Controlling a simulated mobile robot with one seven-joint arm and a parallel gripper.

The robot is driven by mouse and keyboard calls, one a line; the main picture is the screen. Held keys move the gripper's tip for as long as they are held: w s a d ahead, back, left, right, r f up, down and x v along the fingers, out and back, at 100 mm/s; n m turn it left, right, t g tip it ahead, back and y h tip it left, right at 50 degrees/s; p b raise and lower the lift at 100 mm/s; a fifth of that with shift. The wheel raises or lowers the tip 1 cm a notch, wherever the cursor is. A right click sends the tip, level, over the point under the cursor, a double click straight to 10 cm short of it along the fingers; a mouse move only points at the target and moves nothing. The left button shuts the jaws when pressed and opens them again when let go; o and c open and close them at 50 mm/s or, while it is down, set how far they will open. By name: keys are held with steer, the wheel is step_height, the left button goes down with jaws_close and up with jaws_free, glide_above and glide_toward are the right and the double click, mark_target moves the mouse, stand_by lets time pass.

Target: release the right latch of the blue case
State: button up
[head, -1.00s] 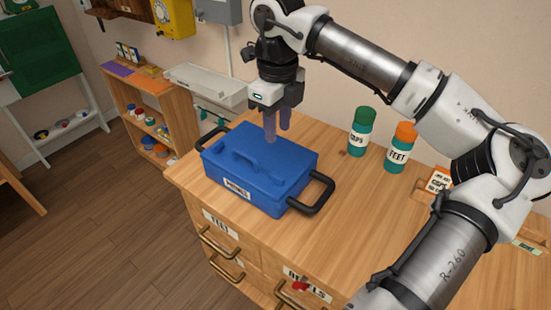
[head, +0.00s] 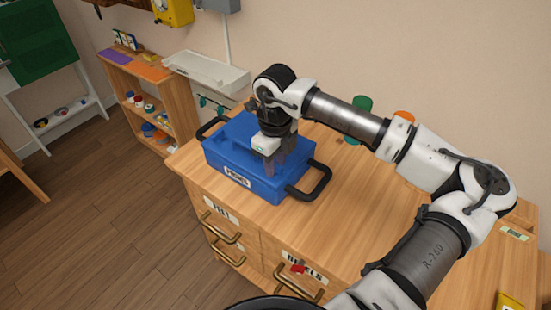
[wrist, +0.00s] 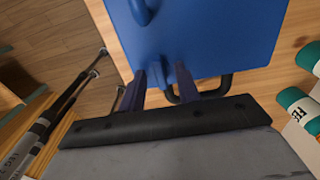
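The blue case (head: 222,160) sits shut on the wooden cabinet top, with a white label on its front and black handles at its sides. My gripper (head: 275,168) points down at the right part of the case. Its two fingers are apart, and it also shows in the wrist view (wrist: 162,74) at the edge of the blue case (wrist: 215,35). I cannot tell whether the fingers touch the case.
The black right-hand handle (head: 316,183) sticks out beside my gripper. A green-capped bottle (head: 358,117) and an orange-capped bottle (head: 404,117) stand behind my arm, partly hidden. The cabinet top (head: 335,215) right of the case is clear. A shelf (head: 170,105) stands at the left.

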steer(key=shift+c, duration=0.3)
jaws_close()
steer(key=shift+f+n+b, duration=0.1)
steer(key=shift+n+b, duration=0.2)
steer(key=shift+b, duration=0.35)
steer(key=n+b, duration=0.1)
steer(key=b, duration=0.2)
steer(key=shift+f+n, duration=0.2)
steer(key=shift+n, duration=0.2)
steer(key=n+b, duration=0.3)
steer(key=shift+n+b, duration=0.3)
steer(key=shift+b, duration=0.05)
steer(key=n+b, duration=0.3)
steer(key=n, duration=0.2)
steer(key=shift+r, duration=0.2)
steer(key=n+b, duration=0.2)
steer(key=n, duration=0.4)
steer(key=shift+r+n+b, duration=0.1)
steer(key=shift+n+b, duration=0.2)
steer(key=shift+n, duration=0.1)
